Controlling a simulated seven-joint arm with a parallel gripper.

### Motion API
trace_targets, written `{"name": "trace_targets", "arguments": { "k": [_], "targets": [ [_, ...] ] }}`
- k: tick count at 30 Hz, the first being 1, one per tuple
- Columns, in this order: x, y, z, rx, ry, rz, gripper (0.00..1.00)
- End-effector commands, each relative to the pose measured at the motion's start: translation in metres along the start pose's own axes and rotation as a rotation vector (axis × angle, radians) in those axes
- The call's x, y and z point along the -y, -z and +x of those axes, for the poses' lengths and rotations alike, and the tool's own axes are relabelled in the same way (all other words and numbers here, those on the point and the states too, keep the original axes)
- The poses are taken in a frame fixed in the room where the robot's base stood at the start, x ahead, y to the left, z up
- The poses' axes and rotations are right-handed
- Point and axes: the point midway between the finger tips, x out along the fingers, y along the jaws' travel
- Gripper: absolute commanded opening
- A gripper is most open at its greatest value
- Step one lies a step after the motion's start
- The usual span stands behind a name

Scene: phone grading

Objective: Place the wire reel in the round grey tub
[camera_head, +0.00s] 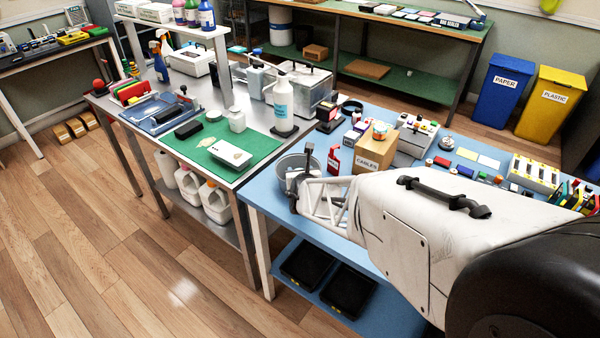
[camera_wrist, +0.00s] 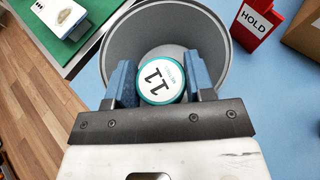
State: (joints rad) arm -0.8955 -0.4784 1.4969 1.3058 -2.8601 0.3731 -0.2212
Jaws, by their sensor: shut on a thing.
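The round grey tub (camera_head: 283,172) stands at the left end of the blue table; its wall (camera_wrist: 212,45) fills the top of the wrist view. My gripper (camera_wrist: 160,82) is shut on a round thing with a white face, a teal rim and the mark 11, which I take to be the wire reel (camera_wrist: 161,76). The reel sits between the two blue finger pads, its flat face toward the wrist camera, within the tub's outline. I cannot tell whether it touches the tub's floor. In the head view my gripper hides part of the tub, and the reel does not show.
A red HOLD holder (camera_wrist: 256,22) stands right of the tub. A green mat (camera_head: 215,140) with a white phone-like device (camera_head: 230,153) lies on the neighbouring bench.

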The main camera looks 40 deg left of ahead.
Motion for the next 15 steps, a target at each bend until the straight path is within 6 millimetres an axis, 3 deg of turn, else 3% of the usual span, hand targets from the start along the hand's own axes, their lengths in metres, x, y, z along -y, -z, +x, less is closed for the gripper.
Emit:
{"name": "trace_targets", "arguments": {
  "k": [14, 15],
  "targets": [
    [0.000, 0.013, 0.003, -0.007, 0.000, -0.001, 0.26],
    [0.000, 0.014, 0.003, -0.009, 0.000, -0.001, 0.52]
  ]
}}
